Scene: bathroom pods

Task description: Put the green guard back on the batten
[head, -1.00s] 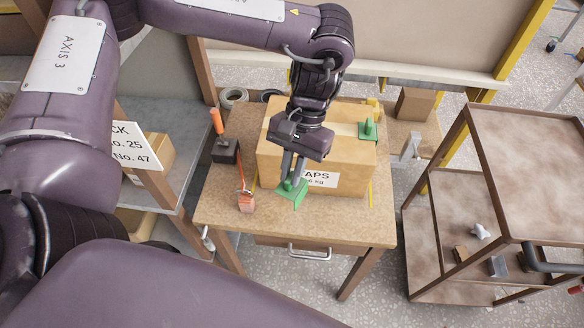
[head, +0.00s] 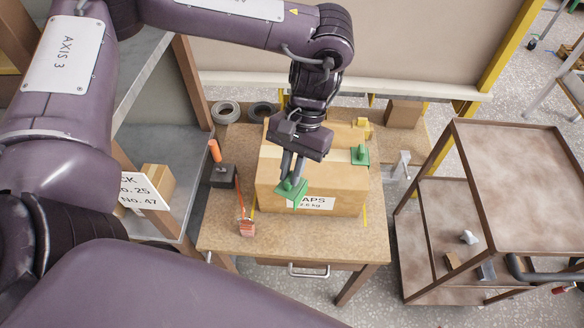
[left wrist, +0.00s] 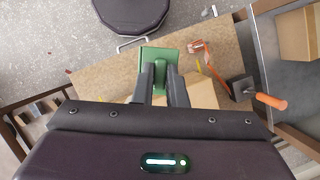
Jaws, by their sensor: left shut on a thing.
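My left gripper (head: 290,178) is shut on a green guard (head: 292,194) and holds it at the front left of a cardboard box (head: 335,191), overlapping the box's label in the head view. In the left wrist view the guard (left wrist: 153,57) sits between the two fingers (left wrist: 159,80). A second green guard (head: 360,156) is on the box's right side, at the end of a pale strip (head: 337,154) across the top. I cannot tell whether this strip is the batten or tape. My right gripper is out of view.
The box stands on a wooden table (head: 280,242). A dark block with an orange handle (head: 215,151) and a red-strapped item (head: 247,228) lie to its left. Tape rolls (head: 226,112) are behind. A brown cart (head: 515,165) stands at the right, and a shelf at the left.

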